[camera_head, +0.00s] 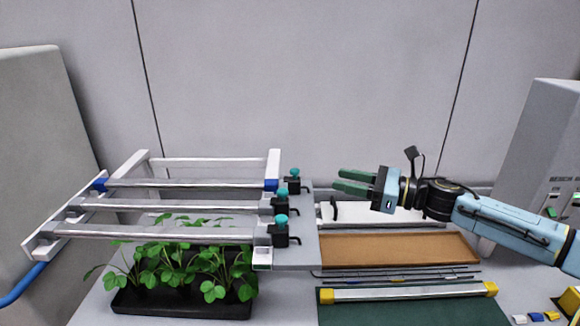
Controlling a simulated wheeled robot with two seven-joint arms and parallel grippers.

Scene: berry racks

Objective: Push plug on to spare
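My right gripper (338,179) reaches in from the right above the back of the bench, its dark green fingers pointing left. They look slightly apart, with nothing seen between them. My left gripper is out of view. Which part is the plug is not clear: a blue end piece (271,185) sits at the right end of the rear rack tube, left of my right gripper and apart from it. A loose grey tube (410,292) with yellow ends (491,288) lies on a green mat (410,315); it may be the spare.
A white rack (41,239) with several tubes and teal-knobbed black valves (280,232) stands at left over a black plant tray (180,302). A brown board (400,248) and thin rods lie at centre right. Small coloured pieces (536,317) lie at the bottom right. A grey cabinet (540,150) stands right.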

